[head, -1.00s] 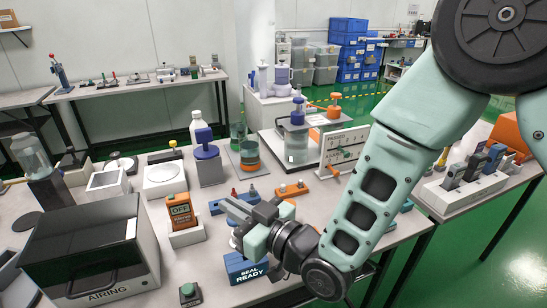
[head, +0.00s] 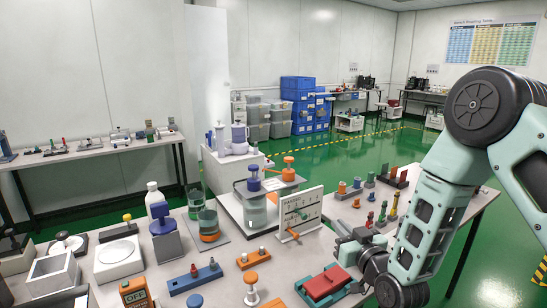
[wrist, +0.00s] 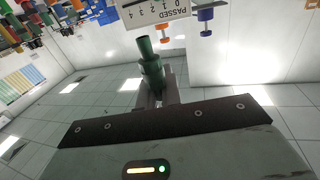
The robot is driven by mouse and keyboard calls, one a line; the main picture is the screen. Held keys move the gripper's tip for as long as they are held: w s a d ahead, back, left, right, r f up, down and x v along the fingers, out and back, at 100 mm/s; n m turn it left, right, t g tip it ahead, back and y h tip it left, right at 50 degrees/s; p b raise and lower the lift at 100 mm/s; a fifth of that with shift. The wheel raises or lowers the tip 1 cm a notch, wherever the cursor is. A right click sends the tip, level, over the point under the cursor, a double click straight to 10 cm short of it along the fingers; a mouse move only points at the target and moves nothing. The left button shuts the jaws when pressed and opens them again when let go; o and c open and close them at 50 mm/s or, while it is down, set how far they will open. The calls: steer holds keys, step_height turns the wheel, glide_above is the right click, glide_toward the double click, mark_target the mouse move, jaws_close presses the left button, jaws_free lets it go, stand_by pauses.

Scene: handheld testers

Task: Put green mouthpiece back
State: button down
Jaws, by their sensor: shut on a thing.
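The green mouthpiece (wrist: 150,66) is a dark green stepped tube in the wrist view. My gripper (wrist: 157,90) is shut on its wider end, and the narrow end points away from the fingers. In the head view my gripper (head: 345,247) is over the right part of the table, right of the white gauge board (head: 300,212). The held mouthpiece cannot be made out clearly there. Upright green and red pieces (head: 382,212) stand on a base behind my gripper.
A red block in a teal tray (head: 312,291) lies in front of my gripper.

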steer(key=d+m+h+p, duration=0.1)
steer(key=d+m+h, duration=0.4)
steer(key=d, duration=1)
steer(key=s+d+f+n, duration=0.25)
steer(key=s+f, duration=0.25)
steer(key=f, duration=0.7)
steer(key=s+a+f+m, duration=0.1)
steer(key=s+f, duration=0.3)
steer(key=s, duration=0.6)
steer(key=shift+a+f+t+h, duration=0.3)
steer(key=shift+a+t, duration=0.1)
steer(key=shift+a, duration=0.1)
steer(key=shift+a, duration=0.1)
